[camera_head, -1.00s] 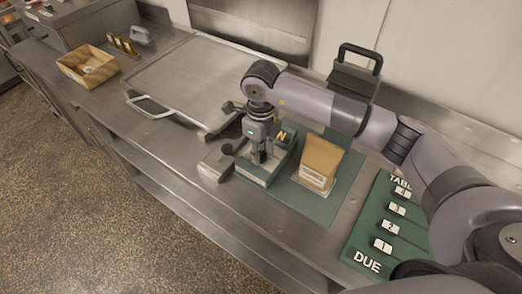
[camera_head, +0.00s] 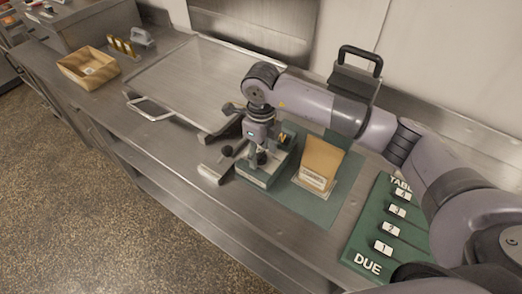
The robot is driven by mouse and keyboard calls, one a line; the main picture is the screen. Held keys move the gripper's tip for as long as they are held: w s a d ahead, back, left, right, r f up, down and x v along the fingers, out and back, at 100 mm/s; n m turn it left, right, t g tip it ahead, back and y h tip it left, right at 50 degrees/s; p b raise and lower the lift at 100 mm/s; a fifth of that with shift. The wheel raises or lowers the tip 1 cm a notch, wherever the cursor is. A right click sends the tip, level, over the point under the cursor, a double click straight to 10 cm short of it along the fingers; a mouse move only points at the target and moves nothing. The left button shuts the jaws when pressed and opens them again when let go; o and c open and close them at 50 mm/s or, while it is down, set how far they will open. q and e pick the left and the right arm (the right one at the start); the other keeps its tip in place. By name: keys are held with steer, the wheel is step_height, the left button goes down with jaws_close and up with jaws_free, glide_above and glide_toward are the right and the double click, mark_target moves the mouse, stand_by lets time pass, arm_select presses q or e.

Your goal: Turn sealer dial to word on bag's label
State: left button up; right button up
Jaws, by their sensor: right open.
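The sealer (camera_head: 254,178) is a green and grey device with a dark dial (camera_head: 262,158) on top, standing on a green mat (camera_head: 309,206). My right gripper (camera_head: 258,160) points down over the dial, with its fingers around or just above it; I cannot tell if they touch. The dial's marks are too small to read. A tan paper bag (camera_head: 322,158) stands upright on the mat to the right of the sealer. Its white label (camera_head: 312,179) faces the front, its word unreadable at this size. My left gripper is not in view.
A green board (camera_head: 371,246) with numbered white tags and the words "TABLE" and "DUE" lies at the right. A steel press (camera_head: 355,75) with a black handle stands behind.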

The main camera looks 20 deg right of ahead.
mark_target(261, 154)
step_height(261, 154, up, 12)
stand_by(0.5)
steer(key=shift+f, duration=0.1)
